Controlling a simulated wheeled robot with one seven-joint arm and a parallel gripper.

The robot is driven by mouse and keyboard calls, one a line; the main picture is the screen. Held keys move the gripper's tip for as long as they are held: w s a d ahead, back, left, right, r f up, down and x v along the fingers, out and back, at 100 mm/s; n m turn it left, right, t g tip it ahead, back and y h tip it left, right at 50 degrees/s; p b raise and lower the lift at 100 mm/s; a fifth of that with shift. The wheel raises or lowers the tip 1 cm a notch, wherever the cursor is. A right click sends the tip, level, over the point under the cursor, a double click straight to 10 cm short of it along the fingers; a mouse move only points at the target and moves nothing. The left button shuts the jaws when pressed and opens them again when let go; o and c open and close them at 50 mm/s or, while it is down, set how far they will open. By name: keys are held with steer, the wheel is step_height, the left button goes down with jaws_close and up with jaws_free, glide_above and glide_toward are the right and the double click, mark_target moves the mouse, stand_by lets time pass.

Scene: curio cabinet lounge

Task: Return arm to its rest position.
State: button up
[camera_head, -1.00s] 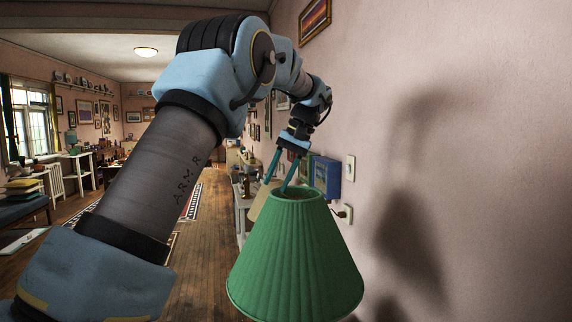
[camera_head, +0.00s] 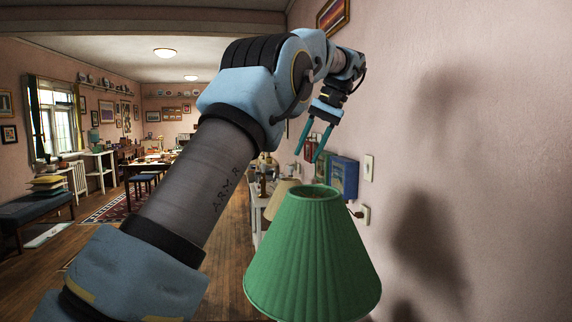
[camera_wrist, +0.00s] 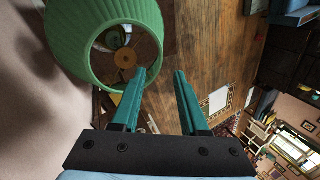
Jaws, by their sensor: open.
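My arm reaches up and across the head view, bent at the elbow, with its end pointing down near the right wall. My gripper (camera_head: 308,156) is open, its two teal fingers apart with nothing between them. It hangs above and a little behind a green pleated lampshade (camera_head: 313,255) in the head view. In the wrist view the fingers (camera_wrist: 160,75) point away over the wooden floor. The green lampshade (camera_wrist: 75,40) shows there at the upper left, close beside the left finger. I cannot tell from this view whether they touch.
The pink wall (camera_head: 480,150) runs close along the right. A blue box (camera_head: 344,178) is on it behind the lampshade, near a cream shade (camera_head: 281,198). A dark bench (camera_head: 33,212) stands at the left. Open wooden floor (camera_head: 228,262) lies between.

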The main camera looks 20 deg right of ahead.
steer(key=w+a+f+g+h, duration=0.1)
steer(key=w+a+f+h, duration=0.1)
steer(key=a+f, duration=1.4)
steer(key=s+a+f+n+h+b, duration=0.1)
steer(key=s+a+f+n, duration=0.1)
steer(key=s+a+f, duration=0.4)
steer(key=s+a+f+n+h, duration=0.1)
steer(key=s+a+f, duration=0.5)
steer(key=s+a, duration=0.6)
steer(key=shift+s+a+f+n+t+h+b, duration=0.15)
steer(key=shift+a+f+n+t+h+b, duration=0.25)
steer(key=shift+n, duration=0.2)
steer(key=shift+o, duration=0.5)
